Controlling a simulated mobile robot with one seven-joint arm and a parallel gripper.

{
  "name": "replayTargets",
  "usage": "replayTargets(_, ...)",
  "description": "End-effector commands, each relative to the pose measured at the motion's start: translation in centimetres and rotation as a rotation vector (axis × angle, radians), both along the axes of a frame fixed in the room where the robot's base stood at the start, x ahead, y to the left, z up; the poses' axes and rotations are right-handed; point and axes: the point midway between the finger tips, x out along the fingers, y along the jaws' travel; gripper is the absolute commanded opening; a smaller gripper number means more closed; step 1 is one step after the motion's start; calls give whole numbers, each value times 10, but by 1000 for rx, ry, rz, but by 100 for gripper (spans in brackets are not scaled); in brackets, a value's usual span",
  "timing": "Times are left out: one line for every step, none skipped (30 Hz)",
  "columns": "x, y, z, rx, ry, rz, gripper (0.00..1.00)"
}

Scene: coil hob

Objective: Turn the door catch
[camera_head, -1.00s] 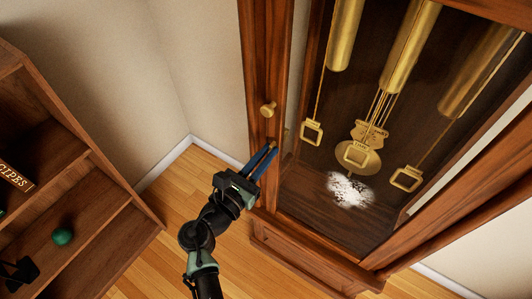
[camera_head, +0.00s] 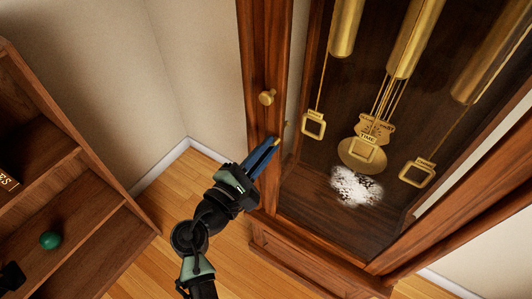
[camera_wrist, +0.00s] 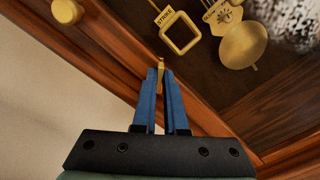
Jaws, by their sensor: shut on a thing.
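The door catch (camera_wrist: 161,62) is a small brass piece on the wooden door frame of a tall clock case, below a round brass knob (camera_head: 267,97). My gripper (camera_wrist: 161,74) has two blue fingers, shut on the catch from either side at their tips. In the head view my gripper (camera_head: 273,144) reaches up and right to the left door post (camera_head: 260,60). The fingers mostly cover the catch there. The catch's tip sticks out past the fingertips in the wrist view. How far it is turned cannot be told.
Inside the case hang brass weights and a pendulum (camera_head: 357,153). A pale speckled patch (camera_head: 355,187) shows low in the case. A wooden shelf unit (camera_head: 95,225) with a green ball (camera_head: 50,240) stands at left. Wooden floor (camera_head: 150,262) lies between it and the clock.

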Motion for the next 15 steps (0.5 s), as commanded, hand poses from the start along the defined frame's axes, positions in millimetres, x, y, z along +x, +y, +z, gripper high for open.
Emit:
replayTargets(0, 0, -4, 39, -23, -1, 0)
replayTargets(0, -1, -4, 63, -38, -2, 0)
replayTargets(0, -1, -4, 98, -57, -1, 0)
replayTargets(0, -1, -5, 122, -70, -1, 0)
replayTargets(0, -1, -5, 146, -85, -1, 0)
replayTargets(0, -1, -5, 180, -105, -2, 0)
replayTargets(0, -1, -5, 203, -119, -2, 0)
replayTargets(0, -1, -5, 227, -132, -1, 0)
replayTargets(0, -1, -5, 260, -150, -1, 0)
replayTargets(0, -1, -5, 282, -163, -1, 0)
replayTargets(0, -1, -5, 305, -178, 0, 0)
replayTargets(0, -1, -5, 334, -194, 0, 0)
replayTargets(0, -1, -5, 356, -205, 0, 0)
replayTargets(0, 0, -5, 376, -218, 1, 0)
replayTargets(0, 0, -5, 402, -233, 1, 0)
